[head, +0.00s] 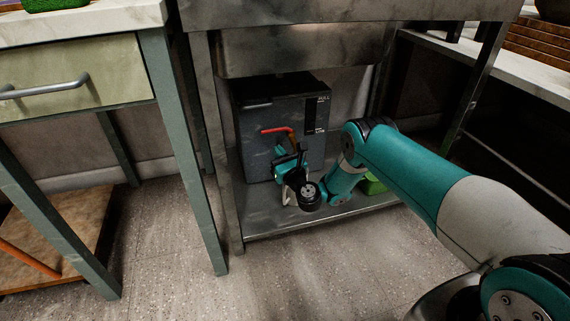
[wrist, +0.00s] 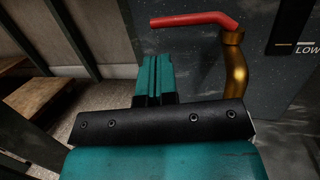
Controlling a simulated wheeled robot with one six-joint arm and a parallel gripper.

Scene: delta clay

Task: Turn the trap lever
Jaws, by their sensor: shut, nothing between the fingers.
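The trap lever is a red handle (head: 276,130) on a brass stem, on the front of a dark grey box (head: 262,107) under the metal counter. In the wrist view the red handle (wrist: 193,20) lies roughly level, pointing left from the top of the brass stem (wrist: 235,68). My gripper (head: 281,153) is in front of the box, just below the handle. In the wrist view my gripper (wrist: 155,62) has its teal fingers together, empty, left of the stem and below the handle. I see a gap in the picture between fingers and lever; the depth between them is unclear.
The box stands on a low metal shelf (head: 262,228) between the counter's legs. A green container (head: 373,183) sits on the shelf to the right, partly hidden by my arm. A green table leg (head: 182,150) stands left. The floor in front is clear.

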